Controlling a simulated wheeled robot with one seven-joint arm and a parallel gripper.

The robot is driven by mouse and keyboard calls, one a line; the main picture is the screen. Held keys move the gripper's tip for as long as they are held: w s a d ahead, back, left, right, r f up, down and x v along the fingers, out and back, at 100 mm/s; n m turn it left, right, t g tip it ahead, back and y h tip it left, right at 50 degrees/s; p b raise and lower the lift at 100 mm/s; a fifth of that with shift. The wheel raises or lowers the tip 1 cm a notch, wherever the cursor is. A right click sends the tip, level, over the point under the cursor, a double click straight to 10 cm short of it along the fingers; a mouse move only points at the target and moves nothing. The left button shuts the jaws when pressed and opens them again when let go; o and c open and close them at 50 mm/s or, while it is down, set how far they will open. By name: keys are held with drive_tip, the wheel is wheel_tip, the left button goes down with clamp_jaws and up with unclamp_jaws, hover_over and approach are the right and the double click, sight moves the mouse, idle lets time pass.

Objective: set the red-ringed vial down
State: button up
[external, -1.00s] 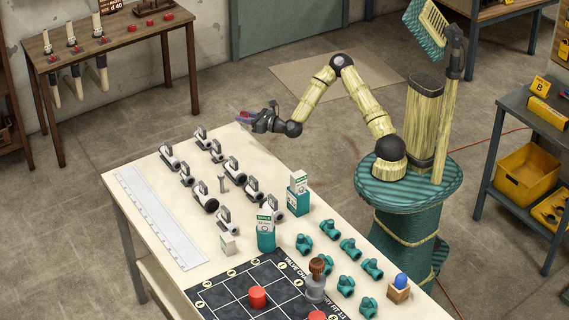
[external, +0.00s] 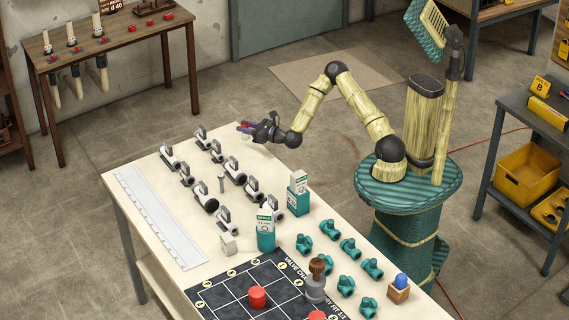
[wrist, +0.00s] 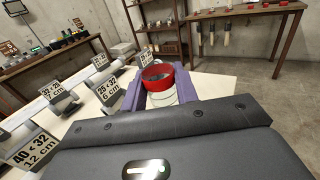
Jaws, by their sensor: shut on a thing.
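The red-ringed vial (wrist: 158,78) is in my gripper, seen from above in the wrist view. It is a clear vial with a red ring round its top, and its lower end is hidden by my gripper's body. My gripper (external: 246,127) is shut on it with purple fingers on both sides. In the external view the gripper is over the far end of the pale worktable (external: 150,176), beyond the rows of pipe fittings. The vial is barely visible there, and I cannot tell its height above the table.
Several white-and-grey labelled fittings (external: 168,157) stand near the gripper. Two teal-and-white boxes (external: 265,236), teal fittings (external: 304,243) and a dark grid mat (external: 228,292) fill the near end. A long white ruler strip (external: 158,216) lies along the left edge.

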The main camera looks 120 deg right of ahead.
sight(247, 137)
drive_tip(key=shift+f, duration=2.3)
drive_tip(key=shift+f, duration=0.25)
drive_tip(key=o, duration=1)
drive_tip(key=shift+c, duration=0.2)
drive_tip(key=shift+a, duration=0.1)
